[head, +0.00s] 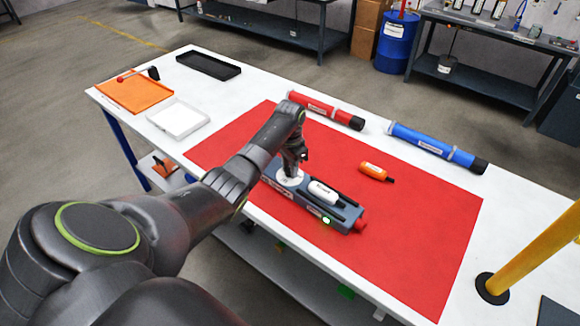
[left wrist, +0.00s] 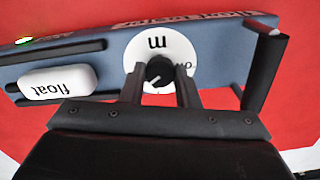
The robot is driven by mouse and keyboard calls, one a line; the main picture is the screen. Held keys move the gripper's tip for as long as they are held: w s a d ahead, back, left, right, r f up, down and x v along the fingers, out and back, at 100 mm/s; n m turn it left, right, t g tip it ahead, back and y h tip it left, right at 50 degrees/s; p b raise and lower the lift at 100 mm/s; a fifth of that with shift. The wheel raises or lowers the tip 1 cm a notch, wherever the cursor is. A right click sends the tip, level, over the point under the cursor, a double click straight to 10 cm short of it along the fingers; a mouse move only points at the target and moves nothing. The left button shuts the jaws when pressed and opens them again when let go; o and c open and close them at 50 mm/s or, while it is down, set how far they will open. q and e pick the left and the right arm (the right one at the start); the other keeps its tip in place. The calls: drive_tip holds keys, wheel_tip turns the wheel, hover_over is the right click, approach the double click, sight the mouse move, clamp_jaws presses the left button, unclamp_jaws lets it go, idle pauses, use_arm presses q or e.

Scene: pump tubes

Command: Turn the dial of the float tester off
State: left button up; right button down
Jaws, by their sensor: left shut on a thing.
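The float tester (head: 330,207) is a blue-grey box on the red mat, with a green lamp lit on its side and a red end. Its round white dial plate (head: 290,177) bears a black knob (left wrist: 159,72) in the left wrist view, with letters partly hidden by a finger. My left gripper (left wrist: 160,90) reaches down from above, its two fingers shut on the knob's sides. In the head view the left gripper (head: 293,168) hides the knob. A white float (head: 322,190) lies in the tester's cradle beside the dial. My right gripper is not in view.
The red mat (head: 425,230) has free room right of the tester. An orange float (head: 373,171) lies behind it. A red tube (head: 325,108) and a blue tube (head: 435,146) lie at the back. Trays are at the far left; a yellow post (head: 535,252) stands right.

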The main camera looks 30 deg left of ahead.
use_arm(q)
drive_tip(key=shift+r+n+p, duration=0.25)
drive_tip(key=shift+n+p, duration=0.55)
drive_tip(key=shift+p, duration=0.25)
drive_tip(key=n+p, duration=0.2)
drive_tip(key=shift+n, duration=0.3)
drive_tip(key=n+p, duration=0.2)
drive_tip(key=n, duration=0.1)
drive_tip(key=shift+n, duration=0.3)
drive_tip(key=n+p, duration=0.2)
drive_tip(key=n, duration=0.1)
drive_tip(key=shift+n, duration=0.3)
drive_tip(key=n+p, duration=0.1)
drive_tip(key=n, duration=0.2)
drive_tip(key=shift+f+n, duration=0.1)
drive_tip(key=shift+n, duration=0.2)
drive_tip(key=n+p, duration=0.1)
drive_tip(key=n, duration=0.2)
drive_tip(key=shift+n, duration=0.3)
drive_tip(key=n, duration=0.4)
drive_tip(key=shift+w+n+p, duration=0.1)
drive_tip(key=shift+n+p, duration=0.2)
drive_tip(key=shift+p, duration=0.05)
drive_tip(key=shift+f+n, duration=0.1)
drive_tip(key=shift+n, duration=1.7)
